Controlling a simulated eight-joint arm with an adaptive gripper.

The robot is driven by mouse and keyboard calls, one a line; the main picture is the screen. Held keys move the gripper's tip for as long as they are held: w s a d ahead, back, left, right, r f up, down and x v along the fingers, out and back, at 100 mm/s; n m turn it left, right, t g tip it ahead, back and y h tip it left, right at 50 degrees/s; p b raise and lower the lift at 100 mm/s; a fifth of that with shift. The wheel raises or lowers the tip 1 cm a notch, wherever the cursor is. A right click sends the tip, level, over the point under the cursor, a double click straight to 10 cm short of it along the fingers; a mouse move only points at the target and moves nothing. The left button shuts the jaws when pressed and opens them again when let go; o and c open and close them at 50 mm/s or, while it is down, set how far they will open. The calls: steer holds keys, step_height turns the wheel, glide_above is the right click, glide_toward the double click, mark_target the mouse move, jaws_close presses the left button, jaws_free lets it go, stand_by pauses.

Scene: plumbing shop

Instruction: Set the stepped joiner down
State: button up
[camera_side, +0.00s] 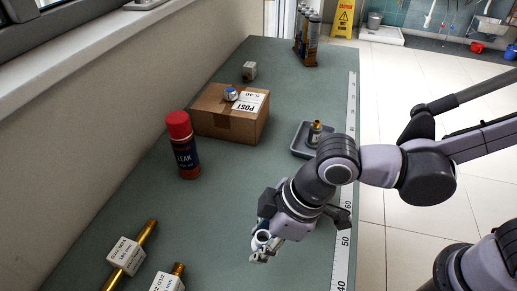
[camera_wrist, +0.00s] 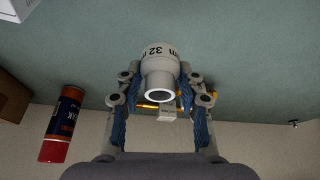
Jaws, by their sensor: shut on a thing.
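The stepped joiner (camera_wrist: 160,62) is a pale grey fitting with a wide end marked "32" and a narrower open end facing the wrist camera. My gripper (camera_wrist: 158,88) is shut on it, with a blue-padded finger on each side. In the side view my gripper (camera_side: 263,248) is low over the front part of the green bench, and the joiner (camera_side: 262,238) shows as a pale ring between the fingers. I cannot tell whether the joiner touches the bench.
A red-capped can (camera_side: 183,145) stands left, before a cardboard box (camera_side: 213,126). A grey tray (camera_side: 300,149) holds a brass-topped item (camera_side: 316,130). Tagged brass pieces (camera_side: 126,256) lie front left. A ruler (camera_side: 345,215) runs along the right edge. Bench around the gripper's left is clear.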

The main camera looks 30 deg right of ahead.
mark_target(243, 277)
steer(key=a, duration=0.1)
steer(key=s+a+f, duration=0.1)
steer(key=a+f, duration=0.1)
steer(key=shift+s+a+f, duration=0.15)
steer(key=shift+s+a, duration=0.05)
steer(key=shift+s, duration=0.1)
steer(key=shift+f, duration=2)
steer(key=shift+f, duration=0.1)
steer(key=o, duration=0.9)
steer(key=shift+o, duration=0.2)
steer(key=v, duration=1.2)
